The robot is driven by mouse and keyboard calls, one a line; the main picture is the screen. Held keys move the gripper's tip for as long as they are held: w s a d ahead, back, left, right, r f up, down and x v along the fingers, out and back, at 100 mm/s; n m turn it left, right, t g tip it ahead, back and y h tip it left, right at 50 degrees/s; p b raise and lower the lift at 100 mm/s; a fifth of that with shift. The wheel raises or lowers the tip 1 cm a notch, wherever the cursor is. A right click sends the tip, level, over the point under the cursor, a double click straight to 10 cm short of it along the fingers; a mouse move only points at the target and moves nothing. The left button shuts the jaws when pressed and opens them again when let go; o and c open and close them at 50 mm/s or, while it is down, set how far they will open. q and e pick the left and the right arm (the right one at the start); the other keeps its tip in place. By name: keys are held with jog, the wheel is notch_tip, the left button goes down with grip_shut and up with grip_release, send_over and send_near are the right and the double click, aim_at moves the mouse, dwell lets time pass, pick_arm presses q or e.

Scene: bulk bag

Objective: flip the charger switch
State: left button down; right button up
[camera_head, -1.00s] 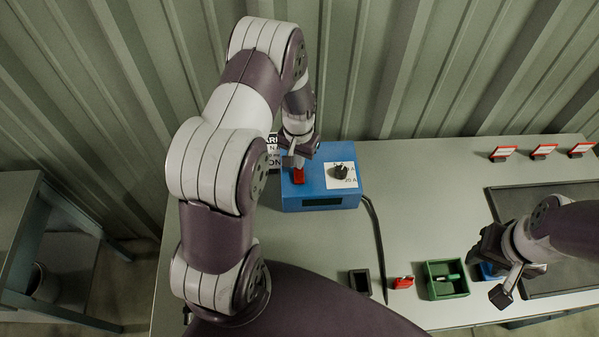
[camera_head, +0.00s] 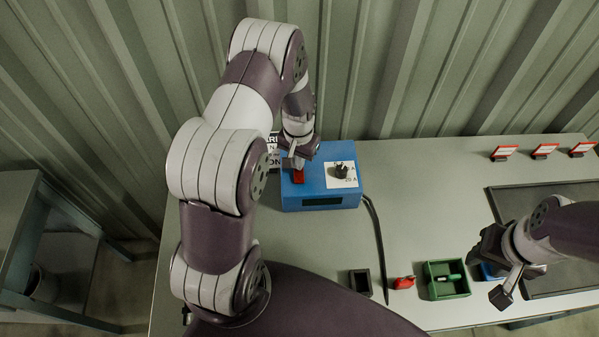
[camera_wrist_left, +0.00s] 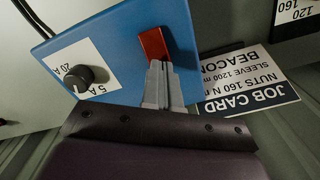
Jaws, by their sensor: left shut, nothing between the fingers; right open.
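The blue charger box (camera_head: 318,187) stands at the back of the bench. Its red switch (camera_head: 298,176) is on the left of the top face; it also shows in the left wrist view (camera_wrist_left: 152,44). A black knob (camera_head: 341,171) sits on a white label to the right of the switch. My left gripper (camera_head: 293,163) is shut and empty, with its fingertips right at the switch; in the left wrist view the fingertips (camera_wrist_left: 160,66) overlap the switch's near end. I cannot tell whether they touch. My right gripper (camera_head: 494,269) is open at the right, far from the charger.
A job card (camera_wrist_left: 250,95) lies beside the charger. A black cable (camera_head: 377,235) runs forward from the box. A small dark bin (camera_head: 360,282), a red item (camera_head: 404,283) and a green tray (camera_head: 446,291) stand near the front edge. A corrugated wall rises behind the bench.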

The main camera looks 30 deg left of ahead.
aim_at(295, 182)
pick_arm(q)
jog(key=shift+f+b, duration=0.4)
jog(key=shift+f, duration=0.15)
notch_tip(295, 182, up, 7)
jog(key=p, duration=0.5)
jog(key=shift+r+p, duration=0.1)
jog(key=shift+p, duration=0.3)
jog(key=s+d+r+b, duration=0.1)
jog(key=s+d+b, duration=0.3)
jog(key=s+b, duration=0.2)
jog(key=s+d+r+t+b, duration=0.1)
jog(key=s+d+r+b, duration=0.1)
jog(key=s+d+b, duration=0.2)
jog(key=shift+s+b, duration=1.55)
jog(key=shift+s, duration=0.25)
